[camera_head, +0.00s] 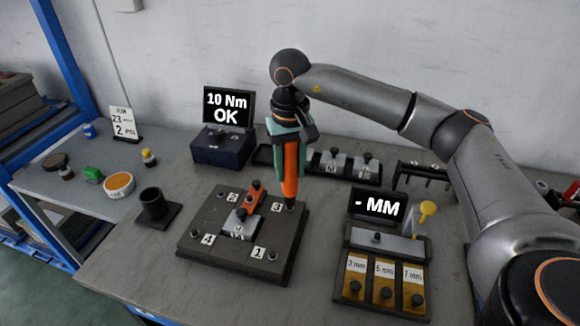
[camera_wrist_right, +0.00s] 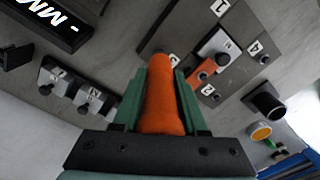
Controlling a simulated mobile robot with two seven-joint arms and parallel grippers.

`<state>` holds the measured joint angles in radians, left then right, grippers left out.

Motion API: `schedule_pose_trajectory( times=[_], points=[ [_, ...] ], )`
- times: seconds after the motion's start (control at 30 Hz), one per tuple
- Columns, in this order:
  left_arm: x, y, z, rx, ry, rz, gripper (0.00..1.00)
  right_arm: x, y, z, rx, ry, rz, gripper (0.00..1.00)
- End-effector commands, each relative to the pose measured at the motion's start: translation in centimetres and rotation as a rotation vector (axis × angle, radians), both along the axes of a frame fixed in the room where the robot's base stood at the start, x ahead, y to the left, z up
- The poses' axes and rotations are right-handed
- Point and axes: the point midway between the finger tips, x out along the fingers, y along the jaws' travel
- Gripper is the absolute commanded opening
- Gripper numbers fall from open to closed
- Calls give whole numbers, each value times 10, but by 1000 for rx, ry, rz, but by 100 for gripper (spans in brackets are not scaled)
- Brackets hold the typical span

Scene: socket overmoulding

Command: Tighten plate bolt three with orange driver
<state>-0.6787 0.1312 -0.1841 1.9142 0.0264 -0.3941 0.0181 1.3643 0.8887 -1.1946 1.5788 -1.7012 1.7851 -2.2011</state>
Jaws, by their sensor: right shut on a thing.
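My right gripper (camera_head: 289,150) is shut on the orange driver (camera_head: 290,176), which it holds upright. The driver's lower end stands over the corner of the dark plate (camera_head: 215,251) next to the label 3 (camera_head: 277,207); bolt three is hidden beneath it. In the right wrist view the driver (camera_wrist_right: 161,100) lies between the green fingers and its tip covers part of the plate. Bolts show at the corners labelled 4 (camera_head: 208,239) and 1 (camera_head: 259,252). An orange and grey part (camera_head: 254,200) sits mid-plate. My left gripper is not in view.
A display (camera_head: 228,107) reads "10 Nm OK". Another display (camera_head: 377,206) reads "- MM" above a box with 3, 5 and 7 mm slots (camera_head: 384,276). A black cup (camera_head: 154,204) stands left of the plate. A rack with grey blocks (camera_head: 345,165) is behind.

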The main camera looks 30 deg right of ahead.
Motion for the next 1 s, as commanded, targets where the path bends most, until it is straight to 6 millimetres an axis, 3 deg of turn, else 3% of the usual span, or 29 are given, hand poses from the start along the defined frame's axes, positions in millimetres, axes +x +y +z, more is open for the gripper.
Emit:
schedule_pose_trajectory(
  times=[1.0],
  points=[
    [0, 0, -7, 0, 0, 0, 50, 0, 0, -9, 0, -2, 0, 0]
  ],
)
